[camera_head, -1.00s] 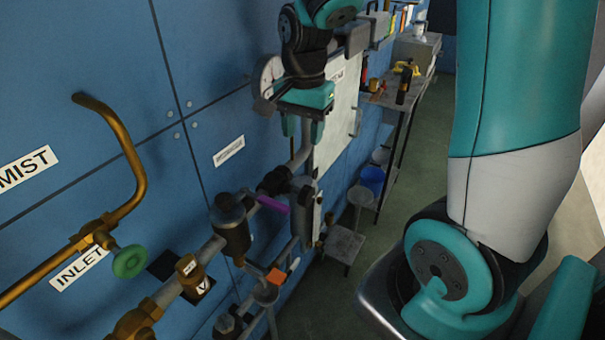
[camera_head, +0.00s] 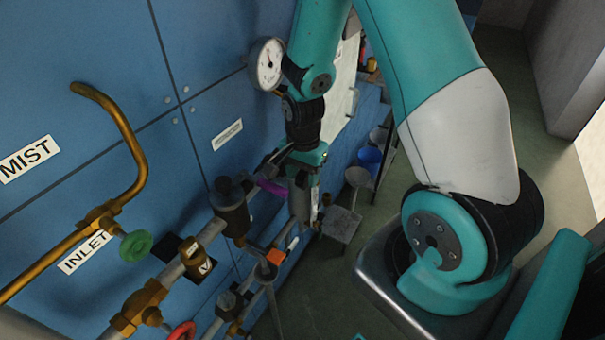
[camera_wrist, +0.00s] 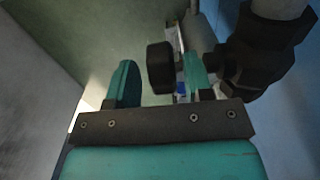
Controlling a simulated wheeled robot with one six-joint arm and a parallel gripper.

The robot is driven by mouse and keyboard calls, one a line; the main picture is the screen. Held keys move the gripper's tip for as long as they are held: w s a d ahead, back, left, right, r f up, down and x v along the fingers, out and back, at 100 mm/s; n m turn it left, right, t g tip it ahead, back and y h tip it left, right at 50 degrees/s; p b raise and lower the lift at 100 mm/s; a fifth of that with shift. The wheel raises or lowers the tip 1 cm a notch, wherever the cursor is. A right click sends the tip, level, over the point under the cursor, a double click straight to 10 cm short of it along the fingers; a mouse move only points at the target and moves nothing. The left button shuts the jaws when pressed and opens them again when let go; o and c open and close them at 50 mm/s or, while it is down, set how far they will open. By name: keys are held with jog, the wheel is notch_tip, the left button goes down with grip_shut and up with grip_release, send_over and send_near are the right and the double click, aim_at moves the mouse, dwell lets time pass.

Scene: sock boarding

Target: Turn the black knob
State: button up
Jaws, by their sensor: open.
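The black knob (camera_wrist: 160,67) shows in the wrist view as a short dark round piece. It stands in the gap between the two teal fingers of my gripper (camera_wrist: 159,73), nearer the right finger. The fingers are apart and open; I cannot tell whether either touches the knob. In the head view my gripper (camera_head: 306,166) points down at the pipework by the blue wall, and the knob cannot be made out there.
A black fitting (camera_wrist: 248,55) lies close right of the fingers. Pipes with a dark cylinder (camera_head: 231,208), a green handwheel (camera_head: 136,245) and a red handwheel (camera_head: 183,332) run along the blue wall (camera_head: 70,90). A gauge (camera_head: 267,65) sits behind my arm.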

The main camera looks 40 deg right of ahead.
jog(key=shift+f, duration=0.35)
grip_shut()
jog(key=shift+a, duration=0.15)
jog(key=shift+d, duration=0.2)
